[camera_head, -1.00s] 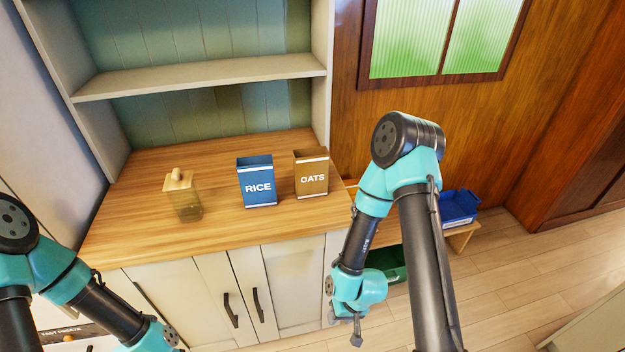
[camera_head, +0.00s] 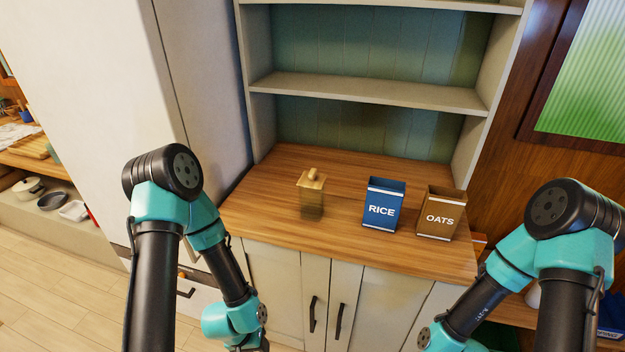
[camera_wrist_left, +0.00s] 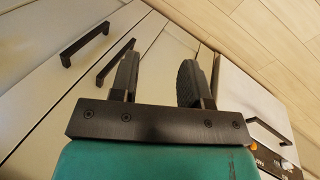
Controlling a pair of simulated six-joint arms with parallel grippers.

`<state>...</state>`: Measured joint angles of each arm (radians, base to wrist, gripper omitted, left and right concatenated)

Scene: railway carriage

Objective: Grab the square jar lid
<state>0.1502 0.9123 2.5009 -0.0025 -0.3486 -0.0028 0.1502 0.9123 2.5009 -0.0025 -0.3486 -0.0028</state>
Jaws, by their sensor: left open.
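The square jar lid (camera_head: 312,179) is pale wood with a small knob. It sits on a square glass jar (camera_head: 312,205) on the wooden counter in the head view. In the left wrist view my left gripper (camera_wrist_left: 158,75) is open and empty, with cabinet fronts and floor beyond its fingers. In the head view my left arm hangs in front of the cabinets, below the counter and apart from the jar. Its fingers are not clear there. My right arm comes in at the lower right, and its gripper fingers are out of the picture.
A blue RICE box (camera_head: 383,204) and a brown OATS box (camera_head: 440,212) stand open-topped on the counter (camera_head: 260,213), right of the jar. An empty shelf (camera_head: 370,90) spans above the counter's back. A tall white cabinet side stands at left. Counter space around the jar is clear.

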